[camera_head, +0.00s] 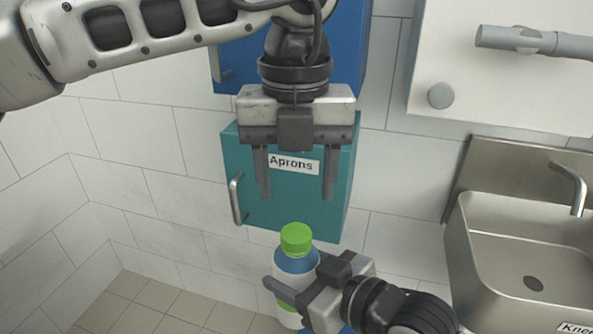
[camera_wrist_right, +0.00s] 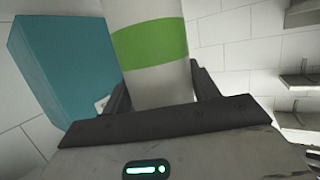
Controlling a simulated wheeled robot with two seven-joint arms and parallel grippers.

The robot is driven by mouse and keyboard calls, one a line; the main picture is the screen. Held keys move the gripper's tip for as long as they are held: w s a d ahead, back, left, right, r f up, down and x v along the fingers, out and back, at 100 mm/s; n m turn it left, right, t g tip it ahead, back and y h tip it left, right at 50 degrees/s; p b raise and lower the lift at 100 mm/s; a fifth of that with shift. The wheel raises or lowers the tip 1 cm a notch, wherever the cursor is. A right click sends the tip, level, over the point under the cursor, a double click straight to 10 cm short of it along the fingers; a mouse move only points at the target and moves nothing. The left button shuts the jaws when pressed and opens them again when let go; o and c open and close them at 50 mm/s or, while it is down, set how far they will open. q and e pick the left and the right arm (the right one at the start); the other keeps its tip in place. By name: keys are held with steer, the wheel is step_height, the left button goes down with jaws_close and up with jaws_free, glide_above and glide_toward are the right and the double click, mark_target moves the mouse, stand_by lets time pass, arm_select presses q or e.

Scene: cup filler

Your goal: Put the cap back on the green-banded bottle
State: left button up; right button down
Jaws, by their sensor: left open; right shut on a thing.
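The green-banded bottle (camera_head: 295,264) is upright in the lower middle of the head view. It has a blue upper part, and a green cap (camera_head: 296,237) sits on its top. My right gripper (camera_head: 306,283) is shut on the bottle's body from the right. In the right wrist view the white body with its green band (camera_wrist_right: 149,43) stands between the fingers; the cap is out of that frame. My left gripper (camera_head: 297,190) is open and empty, pointing down above the cap, with clear space between its fingertips and the cap.
A teal "Aprons" cabinet (camera_head: 235,160) hangs on the tiled wall behind my left gripper, with a blue cabinet (camera_head: 348,50) above it. A steel sink (camera_head: 520,240) with a tap is at the right. A white cabinet (camera_head: 480,85) is at the upper right. The lower left is open floor.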

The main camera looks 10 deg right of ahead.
mark_target(296, 233)
arm_select(q)
steer(key=n, duration=0.5)
steer(key=shift+r+n, duration=0.25)
steer(key=shift+n, duration=0.15)
steer(key=shift+f, duration=0.1)
steer(key=shift+f, duration=3.95)
steer(key=shift+c, duration=0.4)
steer(key=c, duration=1)
steer(key=shift+o, duration=0.2)
